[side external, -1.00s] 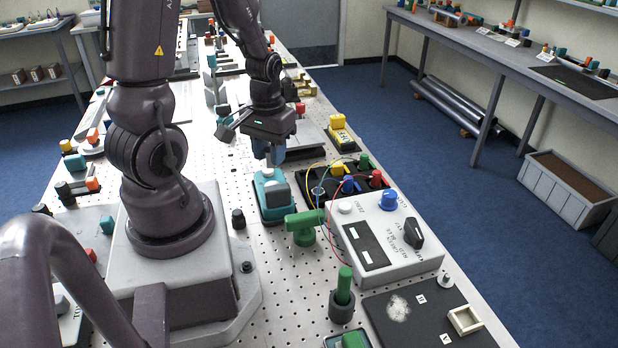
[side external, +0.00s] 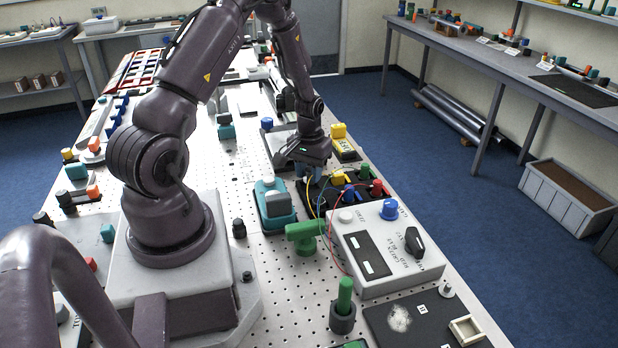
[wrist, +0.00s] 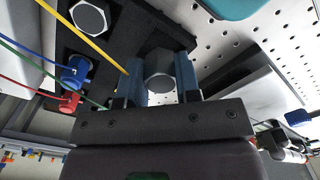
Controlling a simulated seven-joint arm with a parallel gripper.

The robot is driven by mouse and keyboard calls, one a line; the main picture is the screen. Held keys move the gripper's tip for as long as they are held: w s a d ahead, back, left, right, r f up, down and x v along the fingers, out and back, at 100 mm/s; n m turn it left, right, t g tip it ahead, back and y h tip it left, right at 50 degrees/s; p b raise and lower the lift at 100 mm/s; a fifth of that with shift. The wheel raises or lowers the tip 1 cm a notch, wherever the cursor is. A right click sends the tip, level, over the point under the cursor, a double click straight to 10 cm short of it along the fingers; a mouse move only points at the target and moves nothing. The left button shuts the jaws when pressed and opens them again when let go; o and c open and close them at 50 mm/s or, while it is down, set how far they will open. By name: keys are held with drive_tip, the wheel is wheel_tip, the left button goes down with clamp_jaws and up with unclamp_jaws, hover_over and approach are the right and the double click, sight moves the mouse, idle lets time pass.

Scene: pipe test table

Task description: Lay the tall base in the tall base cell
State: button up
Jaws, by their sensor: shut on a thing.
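My gripper (side external: 308,172) points down at the left end of a black block (side external: 336,192). In the wrist view its two blue fingers (wrist: 160,80) are shut on a grey hexagonal piece (wrist: 158,68), seen end-on between them. I cannot tell for sure whether this piece is the tall base. Dark block surface lies right behind it, and I cannot tell whether the piece touches or sits in it. Another pale hexagonal piece (wrist: 88,17) is in the block beside it. No cell is clearly marked as the tall base cell.
Yellow, blue, green and red plugs with wires stand close by; a blue plug (wrist: 74,72) and a red plug (wrist: 69,102) are near the fingers. A teal unit (side external: 274,212), green tee (side external: 304,236) and grey control box (side external: 385,250) are nearer the camera.

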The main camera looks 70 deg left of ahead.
sight(309, 182)
drive_tip(key=shift+f, duration=1)
drive_tip(key=shift+f, duration=0.25)
drive_tip(key=shift+f, duration=0.3)
drive_tip(key=o, duration=0.8)
drive_tip(key=shift+o, duration=0.7)
wheel_tip(309, 182, up, 13)
drive_tip(key=shift+f, duration=0.2)
drive_tip(key=d+r+m+t+y, duration=0.1)
drive_tip(key=d+r+m+t, duration=0.3)
drive_tip(key=d+r, duration=1.3)
drive_tip(key=s+d+r+m+t+h, duration=0.1)
drive_tip(key=s+d+r+m, duration=0.3)
drive_tip(key=s+d, duration=0.4)
drive_tip(key=shift+s+d+r+m+t, duration=0.2)
drive_tip(key=shift+s+d+m+t, duration=0.1)
drive_tip(key=shift+s+m, duration=0.25)
